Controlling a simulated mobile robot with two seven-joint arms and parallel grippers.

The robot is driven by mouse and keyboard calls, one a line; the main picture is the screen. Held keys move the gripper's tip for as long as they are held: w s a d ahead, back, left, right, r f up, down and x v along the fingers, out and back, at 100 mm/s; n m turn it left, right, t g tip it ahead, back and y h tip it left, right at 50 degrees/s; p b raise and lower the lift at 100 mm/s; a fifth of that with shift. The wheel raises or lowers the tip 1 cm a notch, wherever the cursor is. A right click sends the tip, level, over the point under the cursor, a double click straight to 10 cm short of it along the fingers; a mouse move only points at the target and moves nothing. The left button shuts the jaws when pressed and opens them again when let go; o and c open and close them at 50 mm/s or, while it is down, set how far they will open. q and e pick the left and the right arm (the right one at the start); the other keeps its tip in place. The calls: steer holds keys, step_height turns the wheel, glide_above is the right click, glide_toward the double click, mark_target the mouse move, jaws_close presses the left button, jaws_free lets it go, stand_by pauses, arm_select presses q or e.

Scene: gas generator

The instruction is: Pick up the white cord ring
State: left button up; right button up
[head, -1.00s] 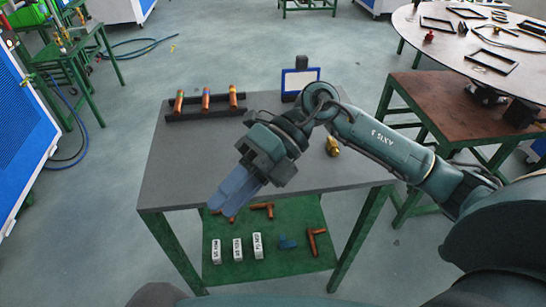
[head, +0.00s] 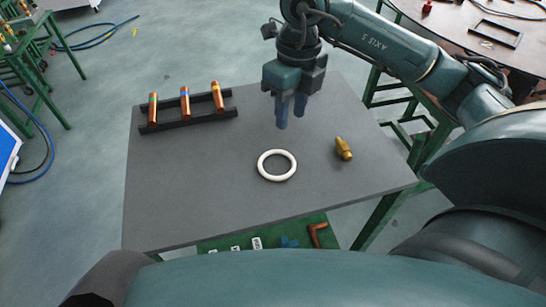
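The white cord ring (head: 261,164) lies flat on the grey table (head: 190,205), near its middle. My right gripper (head: 291,116) hangs above the table, fingers pointing down, a little beyond and to the right of the ring. Its two blue fingers show a narrow gap, with nothing seen between them. It does not touch the ring. My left gripper is out of the picture.
A black rack (head: 190,119) with copper pipe pieces stands at the table's back left. A brass fitting (head: 344,149) lies right of the ring. A green lower shelf (head: 270,233) holds white blocks and pipe parts. The table's left front is clear.

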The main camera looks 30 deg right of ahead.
glide_above(286, 154)
step_height(286, 154, down, 5)
steer(key=shift+s+d+f, duration=0.1)
steer(key=shift+d+f, duration=0.05)
step_height(286, 154, down, 5)
steer(key=shift+r+p, duration=0.1)
steer(key=shift+p, duration=0.25)
steer(key=shift+c, duration=0.5)
jaws_close()
